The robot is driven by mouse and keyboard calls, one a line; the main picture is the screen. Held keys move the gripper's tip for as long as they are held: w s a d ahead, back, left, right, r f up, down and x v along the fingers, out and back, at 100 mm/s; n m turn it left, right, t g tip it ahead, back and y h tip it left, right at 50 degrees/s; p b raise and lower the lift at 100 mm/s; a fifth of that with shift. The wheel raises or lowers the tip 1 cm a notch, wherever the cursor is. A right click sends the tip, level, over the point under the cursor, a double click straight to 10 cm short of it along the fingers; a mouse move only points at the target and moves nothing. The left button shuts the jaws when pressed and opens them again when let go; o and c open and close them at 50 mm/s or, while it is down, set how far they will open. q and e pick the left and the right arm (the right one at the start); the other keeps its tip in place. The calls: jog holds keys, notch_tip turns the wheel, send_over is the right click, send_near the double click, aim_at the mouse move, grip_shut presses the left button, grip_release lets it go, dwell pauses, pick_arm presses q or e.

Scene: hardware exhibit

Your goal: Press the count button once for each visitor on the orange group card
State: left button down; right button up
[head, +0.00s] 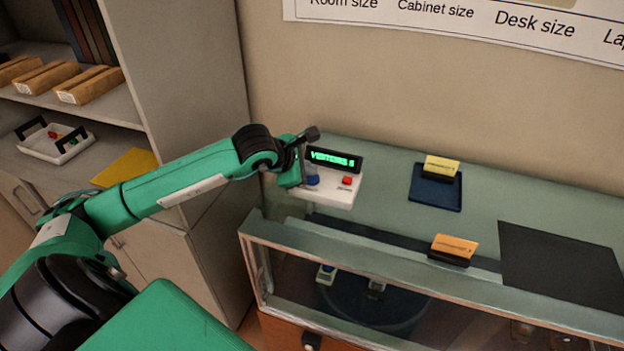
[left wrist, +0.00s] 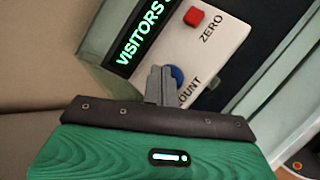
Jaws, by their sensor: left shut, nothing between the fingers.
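The white counter box (head: 328,193) stands on the glass case, with a black display (head: 335,159) reading "VISITORS" and a digit I cannot read surely. Its blue count button (head: 313,180) also shows in the left wrist view (left wrist: 178,75). The red button (head: 347,181) beside it is labelled ZERO in the left wrist view (left wrist: 193,17). My left gripper (left wrist: 158,78) is shut and empty, its tips right at the blue button; contact cannot be told. The orange card (head: 455,246) stands in a dark holder near the case's front edge; its print is too small to read. My right gripper is out of view.
A yellow card (head: 441,167) stands on a dark blue mat (head: 436,197) at the back. A black mat (head: 560,264) lies at the right. Shelves (head: 120,105) with boxes and a white tray (head: 55,146) stand at the left.

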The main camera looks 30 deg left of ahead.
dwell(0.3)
pick_arm(q)
jog(key=shift+f+b, duration=0.15)
jog(key=shift+b, duration=0.15)
jog(key=shift+f+b, duration=0.3)
jog(key=shift+b, duration=0.15)
dwell(0.5)
jog(key=shift+r, duration=0.9)
jog(key=shift+r, duration=0.1)
jog(key=shift+r+p, duration=0.95)
jog(key=shift+r, duration=1.45)
jog(key=shift+f, duration=0.1)
